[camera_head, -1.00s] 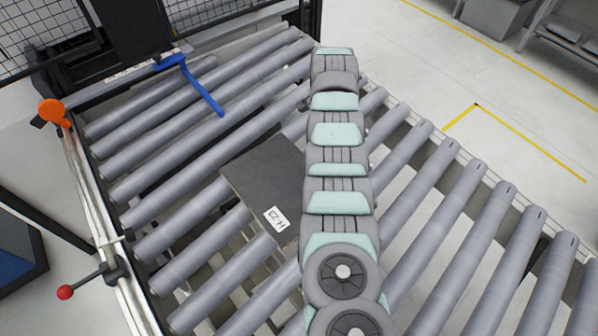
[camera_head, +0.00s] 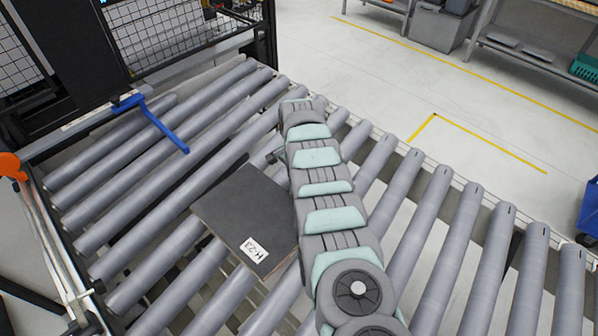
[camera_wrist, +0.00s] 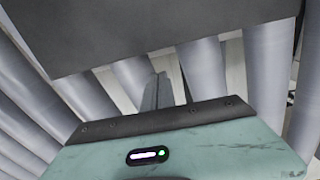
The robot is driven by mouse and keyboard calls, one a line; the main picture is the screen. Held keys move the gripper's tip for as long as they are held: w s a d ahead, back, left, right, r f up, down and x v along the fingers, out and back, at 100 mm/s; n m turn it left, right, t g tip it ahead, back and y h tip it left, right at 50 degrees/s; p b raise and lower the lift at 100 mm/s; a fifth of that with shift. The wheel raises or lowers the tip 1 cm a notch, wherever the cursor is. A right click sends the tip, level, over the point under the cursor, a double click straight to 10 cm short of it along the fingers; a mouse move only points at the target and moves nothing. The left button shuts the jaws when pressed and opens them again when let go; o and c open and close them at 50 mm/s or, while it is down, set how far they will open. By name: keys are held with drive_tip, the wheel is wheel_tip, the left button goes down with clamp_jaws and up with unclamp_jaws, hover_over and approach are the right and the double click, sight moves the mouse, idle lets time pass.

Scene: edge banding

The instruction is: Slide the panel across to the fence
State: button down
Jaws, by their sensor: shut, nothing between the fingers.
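The panel (camera_head: 245,212) is a dark flat board with a white label ending in 23 and a pale edge. It lies flat on the rollers, left of my arm in the head view. In the wrist view the panel (camera_wrist: 150,32) fills the top of the picture. My gripper (camera_wrist: 157,90) is shut and empty, its fingers close to the panel's near edge; whether they touch it I cannot tell. In the head view my arm mostly hides it. A pale rail (camera_head: 58,250) along the conveyor's left side looks like the fence.
Grey rollers (camera_head: 432,215) run on both sides of the panel, with open gaps between them. A blue bar (camera_head: 165,130) reaches over the rollers at the far left. An orange knob (camera_head: 12,166) stands by the rail. The rollers between panel and rail are bare.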

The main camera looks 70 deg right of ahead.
drive_tip(key=shift+w+a+r+p, duration=0.1)
drive_tip(key=shift+w+a+p, duration=0.2)
drive_tip(key=shift+a+p, duration=0.7)
drive_tip(key=shift+w+a+r+p, duration=0.1)
drive_tip(key=shift+w+a+p, duration=0.25)
drive_tip(key=shift+p, duration=1.25)
